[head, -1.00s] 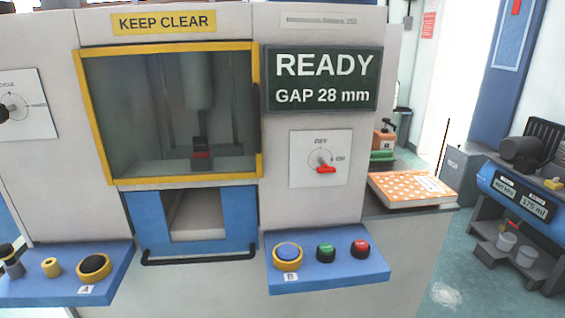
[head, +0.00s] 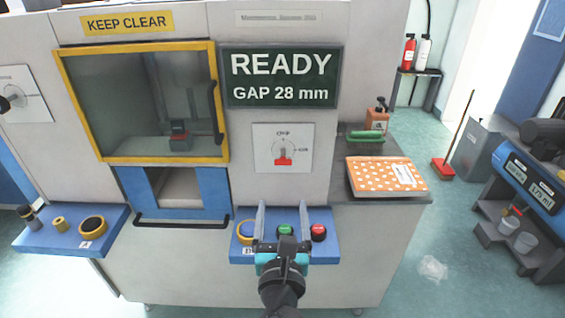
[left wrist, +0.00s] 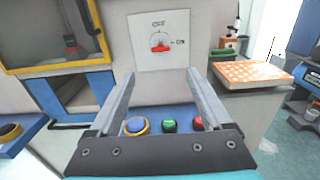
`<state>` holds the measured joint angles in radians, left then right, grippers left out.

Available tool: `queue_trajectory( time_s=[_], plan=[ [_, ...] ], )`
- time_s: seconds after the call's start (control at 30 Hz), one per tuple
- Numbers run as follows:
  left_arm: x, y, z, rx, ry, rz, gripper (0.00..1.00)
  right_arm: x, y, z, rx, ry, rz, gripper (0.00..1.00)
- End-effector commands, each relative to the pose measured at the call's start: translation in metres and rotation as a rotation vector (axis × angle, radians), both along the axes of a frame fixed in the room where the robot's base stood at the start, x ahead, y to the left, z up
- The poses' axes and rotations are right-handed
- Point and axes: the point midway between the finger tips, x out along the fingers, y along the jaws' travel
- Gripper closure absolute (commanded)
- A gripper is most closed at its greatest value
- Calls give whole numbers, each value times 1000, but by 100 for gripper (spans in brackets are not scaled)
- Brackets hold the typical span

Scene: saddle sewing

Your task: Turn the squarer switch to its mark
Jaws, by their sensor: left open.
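The squarer switch (head: 283,148) is a dial on a white plate on the machine's front, below the READY screen. Its lettering reads OFF at the top and what looks like ON at the right. Its red handle (head: 283,161) sits at the lower part of the dial. The switch also shows in the left wrist view (left wrist: 159,40), beyond the fingers. My left gripper (head: 282,207) is open and empty, below the switch and apart from it, in front of the blue button shelf. The right gripper is not in view.
Blue (left wrist: 136,125), green (head: 286,230) and red (head: 318,232) buttons sit on the shelf behind my left gripper. A yellow-framed window (head: 140,105) is to the left. An orange dotted book (head: 387,174) lies on the side counter to the right.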

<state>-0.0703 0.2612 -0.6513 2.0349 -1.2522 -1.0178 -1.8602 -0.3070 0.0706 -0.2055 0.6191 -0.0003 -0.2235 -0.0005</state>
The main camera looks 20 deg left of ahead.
Motion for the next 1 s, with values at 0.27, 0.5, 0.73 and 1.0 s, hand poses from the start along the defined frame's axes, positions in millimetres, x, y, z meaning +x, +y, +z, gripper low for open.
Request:
queue_trajectory(
  time_s=[0.27, 0.5, 0.73, 1.0],
  plan=[
    [45, 14, 0, 1, -3, 2, 18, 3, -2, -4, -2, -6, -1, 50],
    [92, 27, -1, -2, -2, 2, 18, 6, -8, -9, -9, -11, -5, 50],
    [127, 37, -2, -3, 1, 1, 18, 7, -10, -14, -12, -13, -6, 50],
    [142, 41, -1, -5, 2, 0, 18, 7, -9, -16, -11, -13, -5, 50]
  ],
)
